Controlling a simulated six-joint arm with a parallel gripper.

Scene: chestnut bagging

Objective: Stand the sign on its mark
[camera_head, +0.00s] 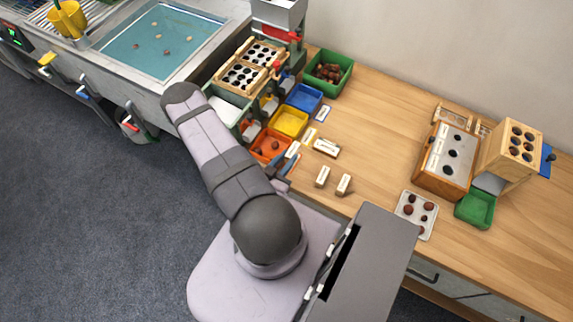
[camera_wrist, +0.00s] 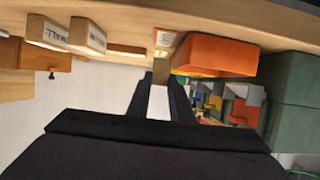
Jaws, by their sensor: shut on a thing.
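My gripper (camera_wrist: 160,80) shows as two dark fingers in the wrist view, shut on a small tan-brown block, which seems to be the sign (camera_wrist: 162,70). Its face cannot be read. A white label card (camera_wrist: 165,40) lies just beyond it, beside an orange bin (camera_wrist: 215,55); I cannot tell whether this is the mark. Two other block signs with lettering (camera_wrist: 88,36) stand to the left. In the head view the gripper is mostly hidden near the orange bin (camera_head: 259,153); two upright signs (camera_head: 322,176) (camera_head: 343,184) stand on the wooden table.
Yellow (camera_head: 289,133) and blue (camera_head: 317,95) bins line the table beside the orange one, with label cards (camera_head: 310,135) next to them. A small pale block (camera_head: 327,147) lies nearby. A chestnut tray (camera_head: 401,211) and wooden box (camera_head: 420,171) stand right. The middle of the table is clear.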

